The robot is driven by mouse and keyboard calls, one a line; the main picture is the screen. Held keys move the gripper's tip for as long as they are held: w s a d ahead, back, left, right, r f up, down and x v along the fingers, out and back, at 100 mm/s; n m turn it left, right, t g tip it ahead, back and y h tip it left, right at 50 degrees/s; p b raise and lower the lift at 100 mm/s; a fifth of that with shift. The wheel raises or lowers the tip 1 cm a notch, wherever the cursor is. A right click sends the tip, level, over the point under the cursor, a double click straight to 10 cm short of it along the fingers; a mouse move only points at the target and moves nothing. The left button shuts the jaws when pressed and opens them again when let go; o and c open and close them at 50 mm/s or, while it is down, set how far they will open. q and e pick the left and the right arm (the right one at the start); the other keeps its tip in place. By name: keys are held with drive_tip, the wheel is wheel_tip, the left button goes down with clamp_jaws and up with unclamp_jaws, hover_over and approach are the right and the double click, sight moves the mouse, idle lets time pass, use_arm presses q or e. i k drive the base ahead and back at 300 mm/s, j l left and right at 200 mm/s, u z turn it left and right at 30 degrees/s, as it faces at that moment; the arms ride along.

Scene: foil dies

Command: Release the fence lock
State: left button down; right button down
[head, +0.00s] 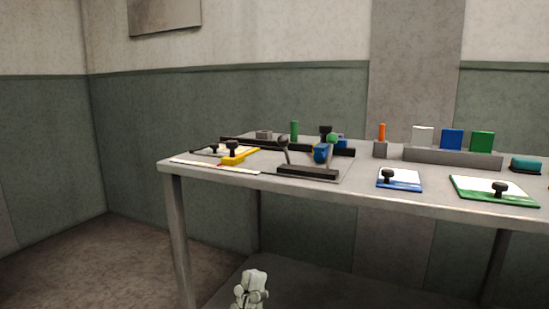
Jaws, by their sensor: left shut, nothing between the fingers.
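A long black bar (268,145), which looks like the fence, runs along the back of a grey plate on the table. A blue part (320,153) sits close to the green-knobbed lever. I cannot tell which piece is the fence lock or how it is set. My left gripper (251,277) is low at the bottom of the view, below the tabletop and in front of the table, shut and empty. My right gripper is out of view.
The table (340,191) also holds a yellow bar (240,156) with a black knob, a blue-edged plate (400,181), a green-edged plate (494,190), an orange stick (381,132) and a grey rack (452,158) with white, blue and green blocks. The front edge is mostly clear.

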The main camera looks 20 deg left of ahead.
sight(283, 141)
drive_tip(key=i+l+u, duration=0.25)
drive_tip(key=i, duration=0.2)
drive_tip(key=i+l+u, duration=0.25)
drive_tip(key=i, duration=0.15)
